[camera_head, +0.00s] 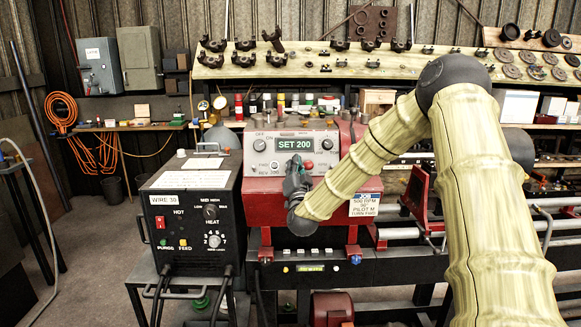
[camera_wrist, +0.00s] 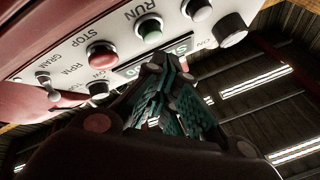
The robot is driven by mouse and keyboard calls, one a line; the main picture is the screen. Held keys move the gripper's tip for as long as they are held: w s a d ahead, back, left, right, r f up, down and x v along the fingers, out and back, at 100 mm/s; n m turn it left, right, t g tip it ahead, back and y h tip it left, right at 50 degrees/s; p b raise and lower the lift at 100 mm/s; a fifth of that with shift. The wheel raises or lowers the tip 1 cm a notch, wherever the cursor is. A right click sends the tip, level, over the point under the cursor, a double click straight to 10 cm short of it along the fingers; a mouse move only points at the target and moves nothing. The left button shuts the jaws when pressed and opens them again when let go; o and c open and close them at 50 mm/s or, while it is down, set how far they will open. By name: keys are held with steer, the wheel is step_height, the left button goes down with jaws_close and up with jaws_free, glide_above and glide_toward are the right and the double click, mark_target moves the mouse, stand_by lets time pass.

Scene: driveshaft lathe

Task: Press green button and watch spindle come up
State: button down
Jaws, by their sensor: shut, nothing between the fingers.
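The control panel (camera_head: 260,171) is a light grey plate on the red lathe head, with a lit display (camera_head: 295,144) reading SET 200. The green button (camera_wrist: 149,28), under the word RUN, shows in the wrist view beside the red stop button (camera_wrist: 102,55). The red button also shows in the head view (camera_head: 309,165), where my gripper hides the green one. My gripper (camera_head: 296,160) is shut and empty, pointing at the panel. In the wrist view its fingertips (camera_wrist: 166,62) appear near the green button and the display. I cannot tell whether they touch the panel. No spindle can be made out.
A black welder box (camera_head: 190,227) stands left of the lathe. A tag (camera_head: 364,204) marked 500 RPM hangs on the red housing, right of my gripper. Knobs and switches surround the buttons. A shelf of metal parts (camera_head: 330,66) runs behind.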

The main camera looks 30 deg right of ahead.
steer(key=shift+w+f, duration=0.1)
stand_by(0.6)
steer(key=shift+w+d+f+b, duration=0.1)
steer(key=shift+w+d+b, duration=0.05)
steer(key=shift+w+b, duration=0.15)
